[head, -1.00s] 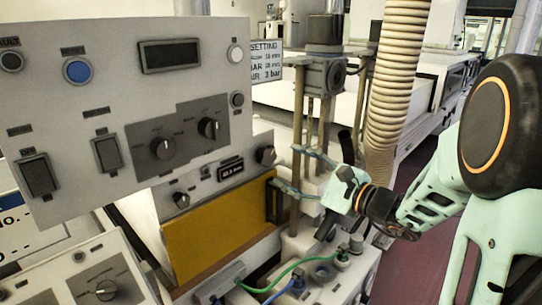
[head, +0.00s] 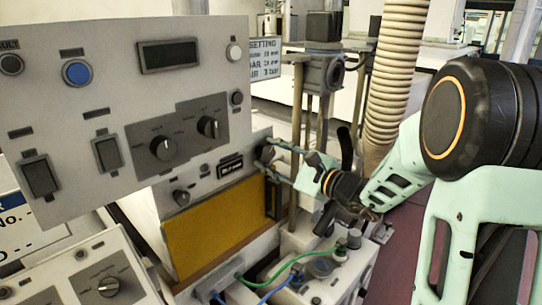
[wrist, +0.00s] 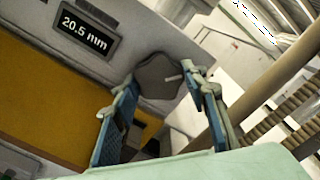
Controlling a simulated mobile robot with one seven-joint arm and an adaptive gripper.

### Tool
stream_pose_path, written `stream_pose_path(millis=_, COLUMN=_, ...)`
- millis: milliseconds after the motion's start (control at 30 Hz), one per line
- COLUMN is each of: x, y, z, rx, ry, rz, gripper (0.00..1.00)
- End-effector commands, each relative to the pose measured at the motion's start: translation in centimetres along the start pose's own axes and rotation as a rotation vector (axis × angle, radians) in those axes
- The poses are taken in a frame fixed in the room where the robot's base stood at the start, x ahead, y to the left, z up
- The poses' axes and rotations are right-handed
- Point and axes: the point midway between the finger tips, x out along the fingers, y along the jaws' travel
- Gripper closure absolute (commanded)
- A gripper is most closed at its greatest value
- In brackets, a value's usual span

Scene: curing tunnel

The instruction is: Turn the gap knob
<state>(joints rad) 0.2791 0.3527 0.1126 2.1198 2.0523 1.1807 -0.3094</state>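The grey gap knob (wrist: 158,76) is on the grey panel, just right of a small display reading 20.5 mm (wrist: 86,32) in the wrist view. Its pale pointer mark faces right. In the head view the knob (head: 265,152) is partly covered by a fingertip. My gripper (wrist: 163,82) is open, with one blue-padded finger at each side of the knob. The fingertips are close to the knob's rim, with a small gap showing at the right; contact at the left is unclear. The display also shows in the head view (head: 230,167).
A yellow panel (head: 215,225) lies below the display. A larger control box (head: 100,100) with switches and knobs overhangs at left. A post (head: 296,130) and a ribbed hose (head: 395,80) stand close by my gripper. Green and blue cables (head: 285,265) run below.

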Motion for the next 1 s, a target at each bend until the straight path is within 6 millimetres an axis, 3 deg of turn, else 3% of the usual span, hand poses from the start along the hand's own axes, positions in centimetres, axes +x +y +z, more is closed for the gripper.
stream_pose_path(millis=167, x=-0.02, y=0.01, z=-0.01, rx=0.000, ry=0.000, rz=0.000, gripper=0.84)
stream_pose_path(millis=467, x=-0.03, y=0.06, z=-0.05, rx=0.050, ry=0.000, rz=0.000, gripper=0.84)
stream_pose_path(millis=1000, x=-0.02, y=0.10, z=0.00, rx=0.412, ry=0.001, rz=0.002, gripper=0.84)
